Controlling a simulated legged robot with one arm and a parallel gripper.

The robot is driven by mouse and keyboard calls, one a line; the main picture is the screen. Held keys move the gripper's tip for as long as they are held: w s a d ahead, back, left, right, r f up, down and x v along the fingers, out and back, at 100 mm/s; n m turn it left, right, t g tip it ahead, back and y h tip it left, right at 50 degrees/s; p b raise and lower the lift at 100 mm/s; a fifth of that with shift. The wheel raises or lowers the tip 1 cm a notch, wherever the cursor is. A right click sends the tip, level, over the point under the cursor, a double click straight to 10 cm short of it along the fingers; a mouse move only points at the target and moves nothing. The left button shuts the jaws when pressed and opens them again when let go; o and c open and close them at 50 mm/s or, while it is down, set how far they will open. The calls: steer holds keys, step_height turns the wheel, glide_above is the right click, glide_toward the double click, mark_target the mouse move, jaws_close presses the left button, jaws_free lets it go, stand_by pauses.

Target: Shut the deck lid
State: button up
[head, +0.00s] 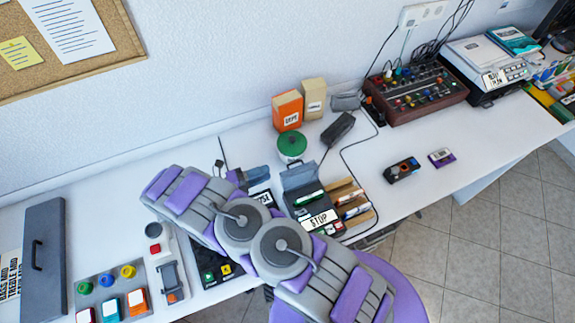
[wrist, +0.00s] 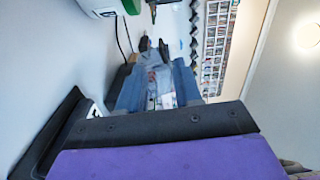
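I cannot make out the lid in the wrist view.
A green round pot (head: 292,146) and an orange box (head: 287,110) stand behind the deck. A wooden rack (head: 350,207) is close on its right. A black cable runs nearby. A mixer (head: 415,92) is farther right.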

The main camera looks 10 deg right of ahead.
mark_target(289, 165)
steer(key=d, duration=0.3)
steer(key=w+d+b, duration=0.1)
steer(key=d, duration=0.5)
steer(key=shift+w+d, duration=0.15)
steer(key=shift+w, duration=0.25)
steer(key=c, duration=0.6)
jaws_close()
steer(key=shift+s+f, duration=0.1)
